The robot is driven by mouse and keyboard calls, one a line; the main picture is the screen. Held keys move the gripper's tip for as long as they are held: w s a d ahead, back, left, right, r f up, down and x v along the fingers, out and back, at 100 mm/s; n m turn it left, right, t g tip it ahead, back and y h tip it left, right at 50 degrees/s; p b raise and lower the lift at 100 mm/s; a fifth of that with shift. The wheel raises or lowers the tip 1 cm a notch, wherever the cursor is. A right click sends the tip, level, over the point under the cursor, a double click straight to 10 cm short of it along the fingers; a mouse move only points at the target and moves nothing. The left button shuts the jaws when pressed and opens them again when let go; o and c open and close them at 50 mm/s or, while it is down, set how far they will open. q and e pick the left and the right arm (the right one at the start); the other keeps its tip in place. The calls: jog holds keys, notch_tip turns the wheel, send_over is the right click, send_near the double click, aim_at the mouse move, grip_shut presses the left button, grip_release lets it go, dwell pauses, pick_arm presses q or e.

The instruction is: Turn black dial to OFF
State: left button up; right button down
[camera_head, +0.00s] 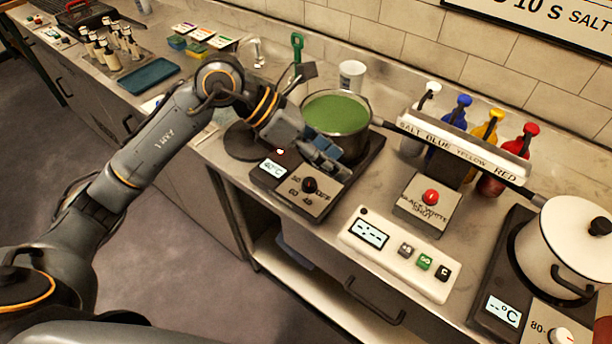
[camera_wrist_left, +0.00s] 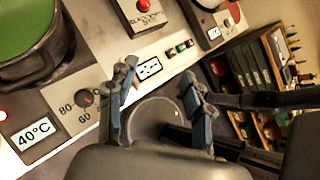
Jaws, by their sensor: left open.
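The black dial (camera_head: 310,185) sits on the front panel of the left hot plate (camera_head: 268,173), among marks that include 60 and OFF. In the left wrist view the dial (camera_wrist_left: 86,98) is left of the fingers; its pointer direction is too small to tell. The hot plate's display (camera_head: 273,168) reads 40°C, with a small red light beside it. My left gripper (camera_head: 327,158) is open and empty, above and just behind the dial and close to the pot. In the left wrist view its fingers (camera_wrist_left: 160,82) are spread apart, clear of the dial. My right gripper is not in view.
A pot of green liquid (camera_head: 337,112) stands on the hot plate right behind the gripper. To the right are a white button panel (camera_head: 398,253), a red-button dispenser (camera_head: 429,197) with coloured bottles, and a second hot plate with a white pot (camera_head: 568,245).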

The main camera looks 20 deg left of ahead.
aim_at(309, 182)
pick_arm(q)
jog(key=w+a+f+y, duration=0.25)
jog(key=a+y, duration=0.35)
jog(key=a, duration=0.5)
jog(key=shift+t, duration=0.3)
jog(key=p+x, duration=0.1)
jog(key=x, duration=0.3)
jog(key=p+x, duration=0.1)
jog(key=x, duration=0.3)
jog(key=p+x, duration=0.1)
jog(key=x, duration=0.4)
jog(key=shift+d+r+p, duration=0.15)
jog(key=shift+d+p, duration=0.15)
jog(key=shift+d, duration=0.05)
grip_shut()
